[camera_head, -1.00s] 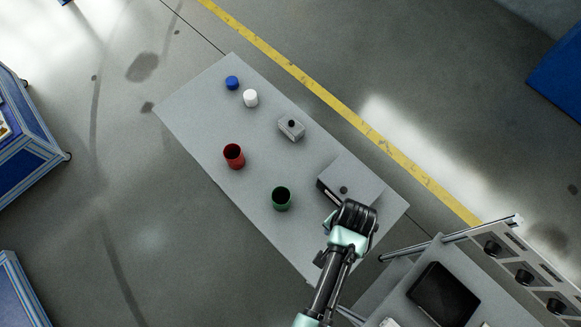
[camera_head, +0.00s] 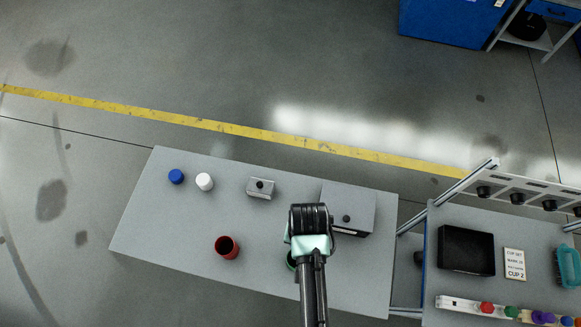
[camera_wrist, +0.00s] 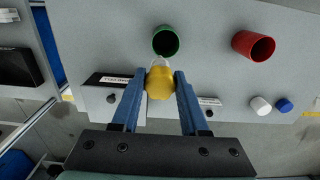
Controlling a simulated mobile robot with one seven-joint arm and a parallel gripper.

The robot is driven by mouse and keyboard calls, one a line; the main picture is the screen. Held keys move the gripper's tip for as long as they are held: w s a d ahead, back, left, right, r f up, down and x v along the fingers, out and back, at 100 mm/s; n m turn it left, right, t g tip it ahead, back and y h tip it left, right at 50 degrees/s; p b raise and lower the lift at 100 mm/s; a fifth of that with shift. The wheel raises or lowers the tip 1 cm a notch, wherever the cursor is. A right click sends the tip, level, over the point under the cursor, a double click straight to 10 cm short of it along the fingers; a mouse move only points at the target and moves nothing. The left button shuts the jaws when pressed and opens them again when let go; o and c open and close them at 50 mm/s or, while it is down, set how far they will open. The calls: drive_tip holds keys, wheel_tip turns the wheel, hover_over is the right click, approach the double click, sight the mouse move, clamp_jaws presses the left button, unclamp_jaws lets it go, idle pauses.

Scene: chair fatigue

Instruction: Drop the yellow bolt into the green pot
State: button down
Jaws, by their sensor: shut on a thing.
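The yellow bolt (camera_wrist: 159,84) is held between the blue fingers of my gripper (camera_wrist: 158,88) in the wrist view. The gripper is shut on it. The green pot (camera_wrist: 166,41) stands open-topped on the grey table, just beyond the bolt in the wrist view. In the head view only a sliver of the green pot (camera_head: 291,262) shows beside my arm. The bolt and fingertips are hidden in the head view by my arm.
A red pot (camera_head: 227,247) stands left of the green one on the table (camera_head: 150,235). White (camera_head: 204,181) and blue (camera_head: 176,176) caps, a small grey box (camera_head: 261,188) and a larger grey box (camera_head: 358,207) lie farther back. A side bench (camera_head: 500,225) holds several items at right.

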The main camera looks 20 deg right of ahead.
wheel_tip(320, 180, down, 6)
drive_tip(key=b, duration=0.5)
drive_tip(key=shift+r, duration=0.15)
drive_tip(key=shift+c, duration=1.7)
unclamp_jaws()
wheel_tip(320, 180, up, 13)
drive_tip(key=shift+r+b, duration=0.1)
drive_tip(key=shift+b, duration=0.45)
